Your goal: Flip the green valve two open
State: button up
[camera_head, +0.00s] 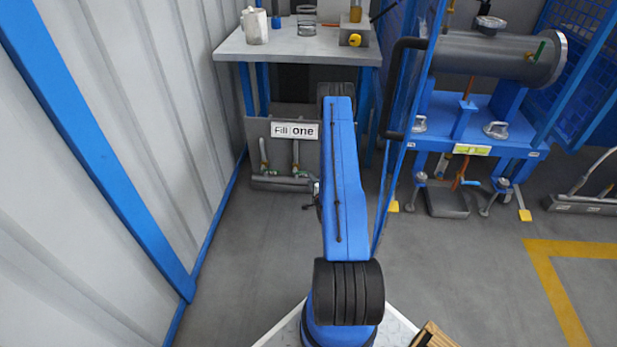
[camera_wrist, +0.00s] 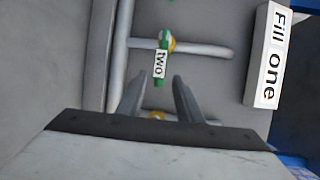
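The green valve two (camera_wrist: 164,42) is in the upper middle of the wrist view, on a grey pipe. Its green handle carries a white label reading "two" (camera_wrist: 159,64) and points down in the picture, across the pipe. My gripper (camera_wrist: 158,82) is open and empty, its two fingers apart below the handle's end in the picture, not visibly touching it.
The "Fill one" sign (camera_wrist: 268,55) stands at the right of the wrist view; it also shows in the head view (camera_head: 295,131). A workbench (camera_head: 235,48) is above the pipes. Grey floor left of my arm is clear.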

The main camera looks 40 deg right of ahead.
jog(key=shift+x, duration=2.3)
grip_shut()
